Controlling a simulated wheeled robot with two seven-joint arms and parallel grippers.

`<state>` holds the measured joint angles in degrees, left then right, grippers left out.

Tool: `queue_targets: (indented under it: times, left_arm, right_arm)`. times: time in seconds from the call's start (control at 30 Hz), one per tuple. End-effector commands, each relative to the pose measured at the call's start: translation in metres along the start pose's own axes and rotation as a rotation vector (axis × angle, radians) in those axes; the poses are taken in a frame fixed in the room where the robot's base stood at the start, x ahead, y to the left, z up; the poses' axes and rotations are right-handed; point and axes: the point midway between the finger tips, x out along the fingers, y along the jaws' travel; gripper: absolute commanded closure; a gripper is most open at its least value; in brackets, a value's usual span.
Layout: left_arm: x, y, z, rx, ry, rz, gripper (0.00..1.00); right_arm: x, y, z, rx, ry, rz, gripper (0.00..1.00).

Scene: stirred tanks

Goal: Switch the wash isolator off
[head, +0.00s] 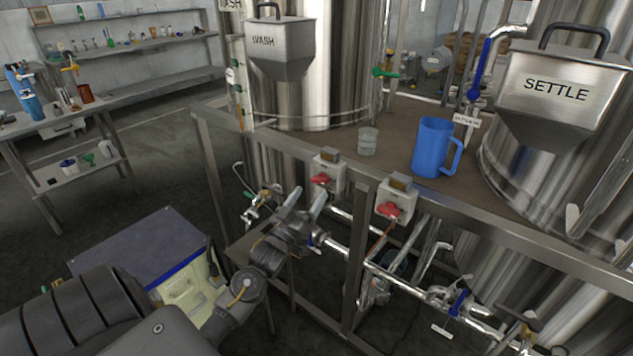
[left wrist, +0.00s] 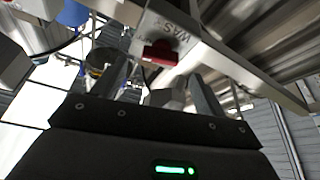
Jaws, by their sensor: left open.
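The wash isolator (head: 328,172) is a pale box with a red handle, mounted on the steel frame rail below the WASH tank (head: 281,48). In the left wrist view its red handle (left wrist: 160,53) shows close ahead, beside a label that reads "WAS", partly cut off. My left gripper (head: 306,199) is open and empty, just below and left of the isolator in the head view. In the left wrist view its fingers (left wrist: 158,85) stand apart below the red handle, with a gap to it. My right gripper is not in view.
A second isolator (head: 394,202) with a red handle sits right of the first on the same rail. A blue jug (head: 434,147) and a glass beaker (head: 368,142) stand on the deck behind. Pipes and valves (head: 458,302) run below the rail. The SETTLE tank (head: 562,88) is at right.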

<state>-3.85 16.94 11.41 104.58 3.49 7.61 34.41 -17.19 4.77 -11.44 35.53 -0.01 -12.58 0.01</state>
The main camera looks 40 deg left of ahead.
Motion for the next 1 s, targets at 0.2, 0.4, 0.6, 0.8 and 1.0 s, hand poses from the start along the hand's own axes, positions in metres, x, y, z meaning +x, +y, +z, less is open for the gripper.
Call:
queue_targets:
  times: [0.2, 0.4, 0.6, 0.8, 1.0]
  left_arm:
    - [0.036, 0.0, -0.001, 0.0, 0.0, 0.0, 0.27]
    - [0.05, 0.0, 0.0, 0.001, -0.002, -0.001, 0.27]
    - [0.052, 0.0, 0.001, 0.001, -0.002, 0.0, 0.27]
    - [0.051, 0.0, 0.001, 0.001, -0.002, 0.0, 0.4]
    - [0.051, 0.0, 0.001, 0.0, -0.002, -0.001, 0.67]
  right_arm:
    - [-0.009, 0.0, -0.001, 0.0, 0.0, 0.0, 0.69]
    - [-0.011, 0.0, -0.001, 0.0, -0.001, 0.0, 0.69]
    - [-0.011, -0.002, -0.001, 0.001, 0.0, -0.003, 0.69]
    - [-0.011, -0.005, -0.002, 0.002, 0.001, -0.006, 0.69]
    - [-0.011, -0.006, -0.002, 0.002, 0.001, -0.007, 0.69]
